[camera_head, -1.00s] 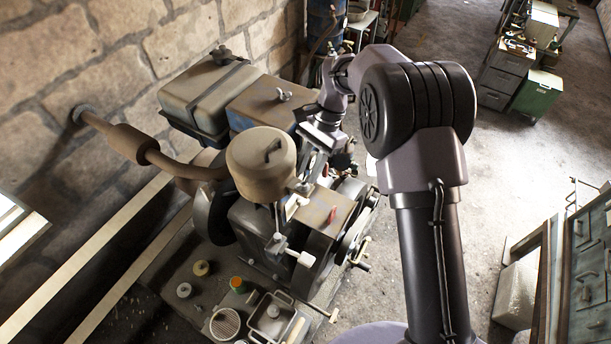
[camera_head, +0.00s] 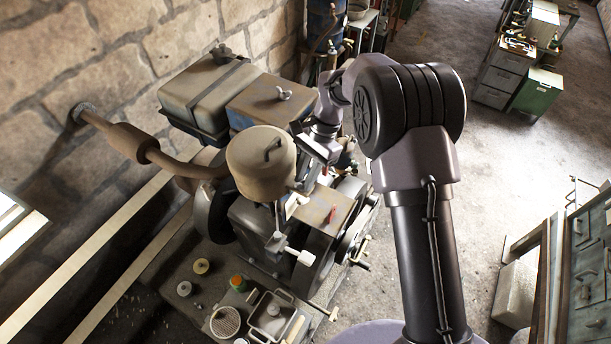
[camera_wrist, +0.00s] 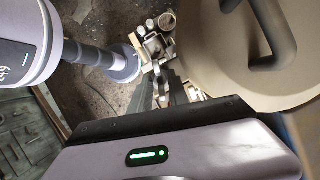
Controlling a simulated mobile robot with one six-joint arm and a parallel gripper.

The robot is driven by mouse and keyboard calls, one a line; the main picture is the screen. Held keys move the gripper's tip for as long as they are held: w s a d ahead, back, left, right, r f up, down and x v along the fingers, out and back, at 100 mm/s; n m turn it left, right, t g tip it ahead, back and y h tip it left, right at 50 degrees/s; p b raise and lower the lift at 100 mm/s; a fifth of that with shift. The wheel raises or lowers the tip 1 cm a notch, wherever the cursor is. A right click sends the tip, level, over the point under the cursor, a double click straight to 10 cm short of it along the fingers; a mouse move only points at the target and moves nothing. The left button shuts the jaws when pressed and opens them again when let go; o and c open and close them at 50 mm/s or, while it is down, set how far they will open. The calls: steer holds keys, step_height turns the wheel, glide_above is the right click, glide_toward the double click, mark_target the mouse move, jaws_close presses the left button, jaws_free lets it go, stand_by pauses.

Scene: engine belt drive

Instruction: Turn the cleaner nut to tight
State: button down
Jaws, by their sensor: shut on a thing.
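The beige round air cleaner (camera_head: 262,165) stands on the engine, with a dark curved handle on its lid. Its lid fills the right of the wrist view (camera_wrist: 235,70). My gripper (camera_head: 302,184) reaches down close against the right side of the cleaner. In the wrist view my gripper's dark fingers (camera_wrist: 168,82) are together on a small pale metal fitting, which I take to be the cleaner nut (camera_wrist: 157,62). The fingers cover most of it, so its shape and how tight it sits cannot be told.
Behind the cleaner are a brown box with a wing nut (camera_head: 272,105) and a beige tank (camera_head: 205,88). A flywheel (camera_head: 352,215) stands at the engine's right. A tray (camera_head: 270,312) and small jars lie in front.

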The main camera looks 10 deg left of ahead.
steer(key=shift+f, duration=0.1)
steer(key=m+b, duration=0.1)
steer(key=b, duration=0.1)
steer(key=m+b, duration=0.2)
steer(key=shift+d+f+t+y, duration=0.1)
steer(key=shift+f+t+y, duration=0.1)
steer(key=shift+t+y, duration=0.2)
steer(key=m+b, duration=0.2)
steer(key=m+t+b, duration=0.1)
steer(key=m+b, duration=0.1)
steer(key=m+t+y+b, duration=0.1)
steer(key=m+b, duration=0.1)
steer(key=b, duration=0.1)
steer(key=shift+s+r, duration=0.1)
steer(key=shift+s, duration=0.15)
steer(key=m+t+b, duration=0.1)
steer(key=m, duration=0.1)
steer(key=m+t+b, duration=0.1)
steer(key=m, duration=0.2)
steer(key=shift+s+r+m, duration=0.2)
steer(key=shift+m, duration=0.1)
steer(key=c, duration=1.6)
jaws_free()
steer(key=shift+o, duration=0.2)
